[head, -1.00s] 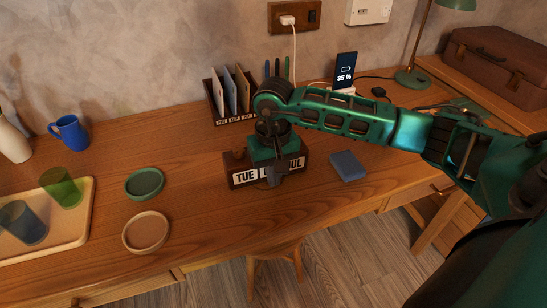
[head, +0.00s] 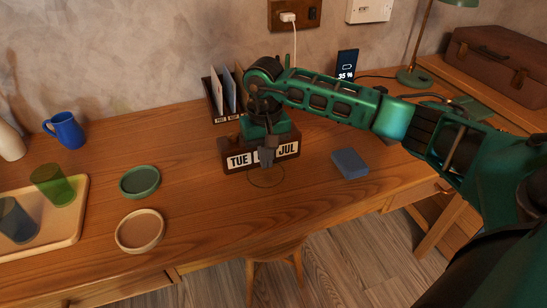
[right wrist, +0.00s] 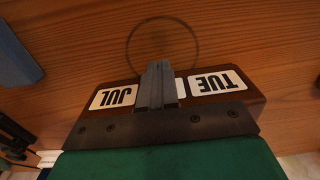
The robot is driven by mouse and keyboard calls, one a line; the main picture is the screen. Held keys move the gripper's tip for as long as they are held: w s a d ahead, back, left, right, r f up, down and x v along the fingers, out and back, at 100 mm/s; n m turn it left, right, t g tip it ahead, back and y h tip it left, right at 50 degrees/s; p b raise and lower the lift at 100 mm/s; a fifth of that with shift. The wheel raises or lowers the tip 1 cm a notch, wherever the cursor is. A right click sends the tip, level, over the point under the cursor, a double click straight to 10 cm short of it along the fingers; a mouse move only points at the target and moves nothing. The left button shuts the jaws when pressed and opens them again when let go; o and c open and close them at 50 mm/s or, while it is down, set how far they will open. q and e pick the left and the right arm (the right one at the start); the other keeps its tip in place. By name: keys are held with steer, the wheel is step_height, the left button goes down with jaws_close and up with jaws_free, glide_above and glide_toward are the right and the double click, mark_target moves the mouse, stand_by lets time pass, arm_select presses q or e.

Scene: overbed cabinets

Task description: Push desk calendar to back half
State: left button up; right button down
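The desk calendar (head: 235,161) is a dark wooden block with white cards reading TUE and JUL; its middle card is mostly covered. It stands upright on the wooden desk, behind a thin ring mark (head: 266,177). My right gripper (head: 266,157) is at the calendar's front face, its fingers together in front of the middle card. The right wrist view shows the fingers (right wrist: 156,85) closed side by side, with the calendar (right wrist: 215,90) upside down behind them. Nothing shows between the fingers; whether they touch the face I cannot tell. My left gripper is out of view.
A letter rack (head: 225,95) stands close behind the calendar. A blue block (head: 350,163) lies to the right. A green dish (head: 139,181), a tan dish (head: 139,231) and a tray (head: 78,215) with cups are left. A phone (head: 347,64) stands behind.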

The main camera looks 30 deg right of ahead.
steer(key=shift+w, duration=0.2)
steer(key=shift+w+d+b, duration=0.25)
steer(key=shift+w+b, duration=0.5)
steer(key=shift+w, duration=0.2)
steer(key=shift+w+d+b, duration=0.25)
steer(key=shift+w+b, duration=0.45)
steer(key=shift+w, duration=0.45)
steer(key=shift+w+d, duration=0.1)
steer(key=shift+w, duration=0.1)
steer(key=shift+w+d+b, duration=0.2)
steer(key=shift+w+b, duration=0.35)
steer(key=shift+w, duration=0.35)
steer(key=shift+w+d+b, duration=0.2)
steer(key=shift+w+b, duration=0.35)
steer(key=shift+w, duration=0.3)
steer(key=shift+w+d+b, duration=0.15)
steer(key=shift+w+b, duration=0.15)
steer(key=shift+w, duration=0.4)
